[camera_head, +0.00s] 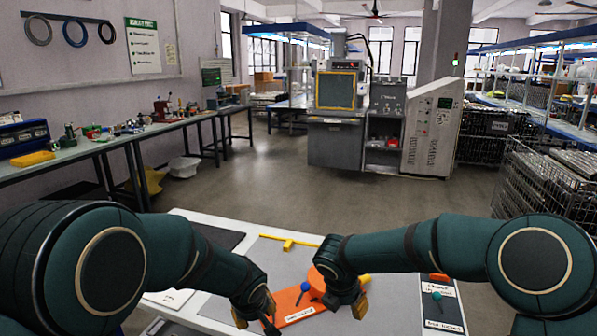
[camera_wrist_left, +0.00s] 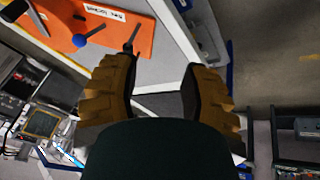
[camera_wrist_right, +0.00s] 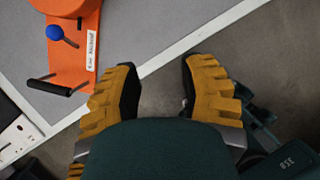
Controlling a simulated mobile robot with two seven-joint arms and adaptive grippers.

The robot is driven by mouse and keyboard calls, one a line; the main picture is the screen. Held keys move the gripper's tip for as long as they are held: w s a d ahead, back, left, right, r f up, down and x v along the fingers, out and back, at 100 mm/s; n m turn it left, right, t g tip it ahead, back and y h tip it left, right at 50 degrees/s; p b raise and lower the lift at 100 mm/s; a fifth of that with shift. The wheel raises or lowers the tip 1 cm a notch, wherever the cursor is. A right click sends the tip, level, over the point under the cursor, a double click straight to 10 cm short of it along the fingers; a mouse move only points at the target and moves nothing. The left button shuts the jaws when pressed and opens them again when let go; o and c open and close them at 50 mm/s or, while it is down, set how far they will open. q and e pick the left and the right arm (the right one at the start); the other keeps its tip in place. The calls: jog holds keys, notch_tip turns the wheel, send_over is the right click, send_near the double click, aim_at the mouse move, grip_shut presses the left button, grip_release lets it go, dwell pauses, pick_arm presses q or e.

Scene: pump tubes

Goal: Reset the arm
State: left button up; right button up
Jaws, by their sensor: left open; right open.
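An orange pump fixture (camera_head: 298,304) with a blue ball knob and a white label lies on the table between my arms. It also shows in the left wrist view (camera_wrist_left: 125,38) and in the right wrist view (camera_wrist_right: 72,50). My left gripper (camera_head: 256,318) is at the left end of the fixture, and its fingers (camera_wrist_left: 160,80) are apart with nothing between them. My right gripper (camera_head: 350,308) is at the fixture's right side in the head view. Its fingers (camera_wrist_right: 158,80) are spread and empty, beyond the table edge in the right wrist view.
The white-rimmed table (camera_head: 382,315) has a grey mat. A yellow tool (camera_head: 288,243) lies behind the fixture. Open floor (camera_head: 240,190) lies beyond the table.

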pick_arm(q)
jog(key=s+f+m+g+h, duration=0.2)
jog(key=s+f, duration=0.6)
jog(key=f, duration=0.5)
pick_arm(e)
jog(key=s+a+f+m+g+y, duration=0.2)
jog(key=s+f+m+y, duration=0.1)
jog(key=s+f+m, duration=0.3)
jog(key=s+a+f+m+g+y, duration=0.1)
jog(key=s+a+f+m+y, duration=0.15)
jog(key=s+f, duration=0.4)
pick_arm(q)
jog(key=s+f+m+h, duration=0.1)
jog(key=s+f, duration=0.3)
jog(key=s, duration=0.3)
jog(key=s+f+m+g, duration=0.1)
jog(key=s+f, duration=0.3)
jog(key=s, duration=0.4)
jog(key=shift+h, duration=0.4)
pick_arm(e)
jog(key=s+d+f+m, duration=0.1)
jog(key=s+f+m, duration=0.4)
jog(key=m, duration=0.5)
jog(key=s+d+f+m+t+y, duration=0.1)
jog(key=s+f+m, duration=0.4)
jog(key=m, duration=0.5)
jog(key=shift+s+d, duration=0.4)
jog(key=shift+s, duration=0.7)
jog(key=shift+f+m, duration=0.1)
jog(key=shift+m, duration=0.15)
